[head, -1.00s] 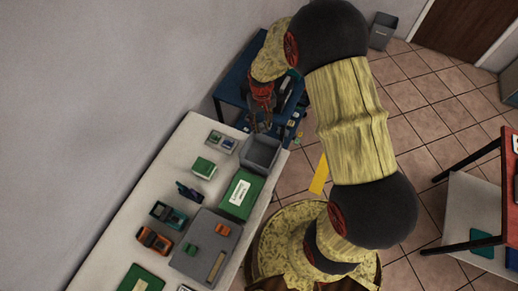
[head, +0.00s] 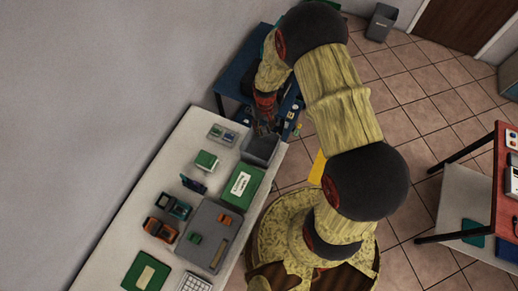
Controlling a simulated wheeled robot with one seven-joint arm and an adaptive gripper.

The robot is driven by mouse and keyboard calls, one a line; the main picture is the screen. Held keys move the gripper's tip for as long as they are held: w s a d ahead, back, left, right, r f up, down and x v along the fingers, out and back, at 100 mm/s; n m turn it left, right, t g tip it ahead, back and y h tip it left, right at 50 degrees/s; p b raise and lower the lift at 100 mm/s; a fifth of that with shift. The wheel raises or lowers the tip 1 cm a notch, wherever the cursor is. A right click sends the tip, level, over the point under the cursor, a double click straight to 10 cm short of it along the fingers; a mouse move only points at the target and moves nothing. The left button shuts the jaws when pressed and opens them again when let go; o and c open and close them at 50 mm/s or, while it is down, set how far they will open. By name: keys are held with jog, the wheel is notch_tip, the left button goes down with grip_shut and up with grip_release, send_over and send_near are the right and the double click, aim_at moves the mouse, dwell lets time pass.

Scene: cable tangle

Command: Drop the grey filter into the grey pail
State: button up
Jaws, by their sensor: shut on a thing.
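My gripper (head: 264,124) is at the far end of the white table, at the back edge of an open grey box-shaped pail (head: 262,147). The gripper points down and looks to be over or just beside the pail's far rim; I cannot tell which. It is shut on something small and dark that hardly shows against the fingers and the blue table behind. I take it for the grey filter, but its shape is not clear. The inside of the pail looks empty where I can see it.
The white table (head: 150,205) holds a green box (head: 241,188), a grey tray (head: 198,242), several toy-like vehicles and a small clear tray (head: 222,135). A blue table (head: 236,86) stands behind. A grey bin (head: 381,22) is on the floor by the wall.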

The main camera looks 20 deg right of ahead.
jog(key=shift+f+b, duration=0.65)
jog(key=shift+f, duration=1.05)
jog(key=o, duration=0.8)
jog(key=shift+o, duration=0.3)
jog(key=shift+r, duration=0.1)
notch_tip(320, 180, up, 12)
jog(key=shift+f, duration=0.1)
